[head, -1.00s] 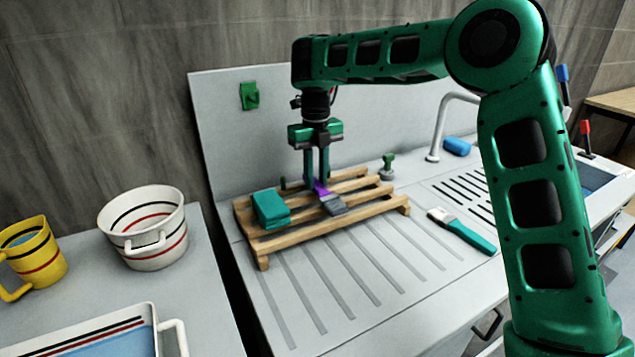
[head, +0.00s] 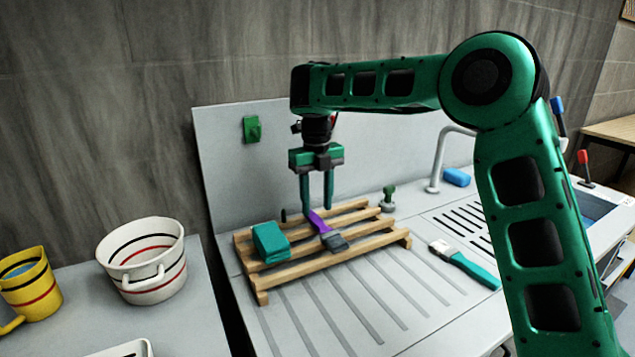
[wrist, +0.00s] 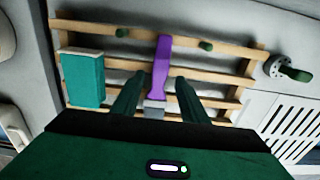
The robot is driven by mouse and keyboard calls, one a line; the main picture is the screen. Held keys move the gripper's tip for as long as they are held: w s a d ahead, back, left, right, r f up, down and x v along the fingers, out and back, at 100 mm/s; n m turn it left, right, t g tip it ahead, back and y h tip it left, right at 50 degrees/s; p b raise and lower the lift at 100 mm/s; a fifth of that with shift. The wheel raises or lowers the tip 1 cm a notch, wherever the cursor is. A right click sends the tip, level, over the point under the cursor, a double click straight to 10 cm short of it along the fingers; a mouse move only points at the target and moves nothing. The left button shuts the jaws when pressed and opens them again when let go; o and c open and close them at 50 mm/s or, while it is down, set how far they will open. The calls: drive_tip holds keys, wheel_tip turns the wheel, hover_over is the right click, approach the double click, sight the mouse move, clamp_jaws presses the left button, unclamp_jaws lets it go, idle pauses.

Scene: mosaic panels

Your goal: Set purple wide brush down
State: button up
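The purple wide brush (head: 318,222) lies on the slatted wooden rack (head: 375,243), its grey bristle end toward the front. It also shows in the wrist view (wrist: 162,65), where its purple handle points away across the slats. My gripper (head: 317,207) is open, with its fingers apart above the brush. In the wrist view the two green fingers (wrist: 152,95) stand on either side of the brush with gaps, and the gripper is empty. Part of the brush's bristle end is hidden near my gripper's body in the wrist view.
A teal block (head: 270,241) sits on the rack left of the brush. A teal-handled brush (head: 465,265) lies on the counter to the right. A faucet (head: 437,165) and a blue sponge-like block (head: 456,177) are behind. A white striped pot (head: 145,262) stands at left.

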sight(318, 220)
wheel_tip(318, 220, up, 8)
drive_tip(key=shift+r, duration=0.2)
drive_tip(key=shift+d, duration=0.1)
idle(0.3)
drive_tip(key=s+d+n+h, duration=0.1)
drive_tip(key=s+d+n, duration=0.7)
drive_tip(key=d, duration=0.7)
drive_tip(key=s+d+n+h, duration=0.1)
drive_tip(key=s+d+n, duration=0.4)
drive_tip(key=s+d, duration=0.75)
drive_tip(key=s+d+f+n, duration=0.2)
drive_tip(key=s+f+n, duration=0.2)
drive_tip(key=s, duration=0.3)
drive_tip(key=s+d+f+n+y, duration=0.1)
drive_tip(key=s+d+f+n, duration=0.1)
drive_tip(key=s, duration=0.5)
drive_tip(key=s+d+f+n+y, duration=0.1)
drive_tip(key=s+d+f+n, duration=0.2)
drive_tip(key=s+f+n, duration=0.2)
drive_tip(key=s+n, duration=0.1)
drive_tip(key=s, duration=0.2)
drive_tip(key=shift+f, duration=0.35)
drive_tip(key=shift+s, duration=0.1)
